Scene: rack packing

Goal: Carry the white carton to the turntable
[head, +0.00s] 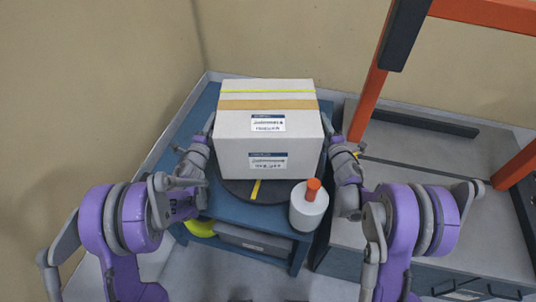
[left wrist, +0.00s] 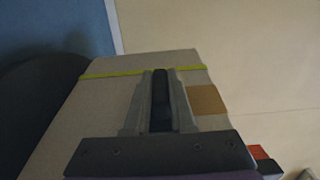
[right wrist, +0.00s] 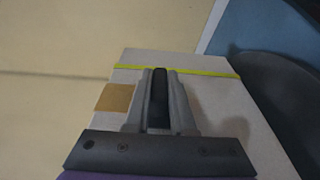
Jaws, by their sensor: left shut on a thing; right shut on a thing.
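The white carton (head: 268,150), with brown tape, a yellow-green strap and labels, is upright over the dark turntable (head: 238,188) on the blue table. I cannot tell whether its base touches the disc. My left gripper (head: 209,128) is at its left side and my right gripper (head: 328,132) at its right side, both shut on it. The carton's side fills the middle of the left wrist view (left wrist: 100,110) and the right wrist view (right wrist: 215,105), behind the fingers. The carton hides most of the turntable, whose yellow mark shows in front.
A white canister with an orange-red cap (head: 309,206) stands at the blue table's (head: 190,122) front right, close to the turntable. A yellow item (head: 200,228) and a grey box (head: 252,242) sit below. An orange-framed rack (head: 368,105) and grey bench (head: 420,180) stand right; walls lie behind and left.

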